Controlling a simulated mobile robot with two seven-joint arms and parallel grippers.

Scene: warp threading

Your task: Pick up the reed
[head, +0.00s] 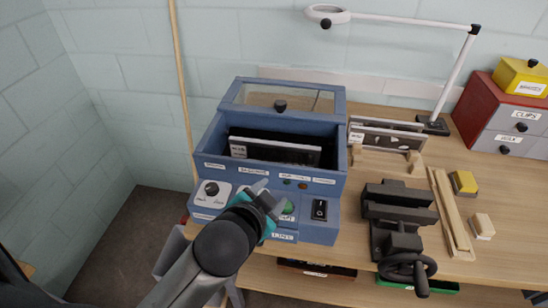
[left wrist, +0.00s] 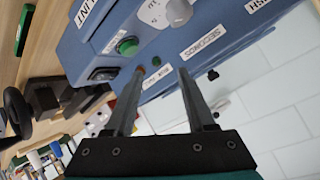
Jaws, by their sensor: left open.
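A long dark, reed-like frame with a pale edge and a white label (head: 275,152) stands inside the open bay of the blue machine (head: 322,182). Two similar dark frames (head: 388,134) stand in a wooden rack to its right. I cannot read the labels well enough to tell which is the reed. My left gripper (head: 268,196) is in front of the machine's control panel, over its buttons and below the bay. Its two fingers are apart with nothing between them in the left wrist view (left wrist: 160,75). My right gripper is out of view.
A black vise (head: 397,215) stands on the wooden table right of the machine, with wooden strips (head: 452,212) beside it. A lamp (head: 430,125) and drawer boxes (head: 500,110) are at the back right. Green (left wrist: 128,46) and other controls are close to my fingers.

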